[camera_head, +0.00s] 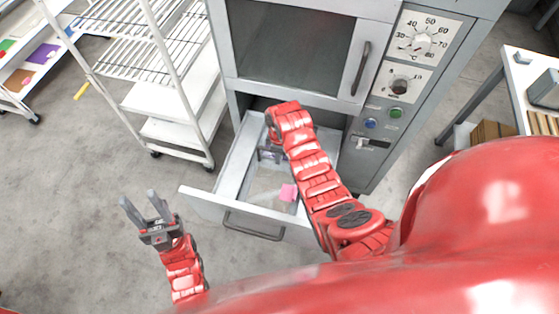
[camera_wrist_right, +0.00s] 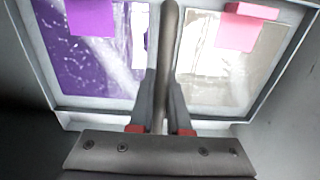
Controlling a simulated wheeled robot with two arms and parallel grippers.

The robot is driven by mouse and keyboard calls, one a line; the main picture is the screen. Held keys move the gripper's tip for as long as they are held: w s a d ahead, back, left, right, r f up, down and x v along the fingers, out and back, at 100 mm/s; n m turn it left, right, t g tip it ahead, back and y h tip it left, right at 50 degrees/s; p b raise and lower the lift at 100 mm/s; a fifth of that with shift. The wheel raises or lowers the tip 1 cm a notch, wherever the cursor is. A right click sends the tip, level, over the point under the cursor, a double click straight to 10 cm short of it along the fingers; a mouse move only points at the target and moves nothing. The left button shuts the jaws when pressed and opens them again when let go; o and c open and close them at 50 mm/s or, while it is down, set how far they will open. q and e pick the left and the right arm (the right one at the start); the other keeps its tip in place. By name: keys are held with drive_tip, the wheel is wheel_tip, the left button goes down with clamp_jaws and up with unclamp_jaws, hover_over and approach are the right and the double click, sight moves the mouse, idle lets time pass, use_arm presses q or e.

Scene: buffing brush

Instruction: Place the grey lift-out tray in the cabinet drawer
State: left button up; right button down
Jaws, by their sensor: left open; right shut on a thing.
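The cabinet drawer (camera_head: 204,204) is pulled open below the oven-like cabinet. My right gripper (camera_head: 268,154) is inside the drawer's outline, pointing down. In the right wrist view it is shut on the upright central handle (camera_wrist_right: 169,45) of the grey lift-out tray (camera_wrist_right: 92,107). The tray has a purple item (camera_wrist_right: 90,17) and clear bags on one side, and a pink item (camera_wrist_right: 248,22) on the other. The pink item also shows in the head view (camera_head: 288,192). Whether the tray touches the drawer floor cannot be told. My left gripper (camera_head: 137,197) is open and empty, left of the drawer.
A white wire-shelf rack (camera_head: 165,100) stands close left of the drawer. The cabinet's control panel (camera_head: 400,80) is to the right, and a table (camera_head: 520,80) is at far right. The floor around my left gripper is clear.

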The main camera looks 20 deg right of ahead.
drive_tip(key=shift+s+f, duration=0.15)
drive_tip(key=shift+f, duration=0.3)
wheel_tip(320, 180, down, 2)
drive_tip(key=shift+f+p, duration=0.2)
drive_tip(key=shift+p, duration=0.35)
drive_tip(key=shift+f, duration=0.25)
drive_tip(key=shift+f, duration=0.15)
drive_tip(key=c, duration=0.9)
unclamp_jaws()
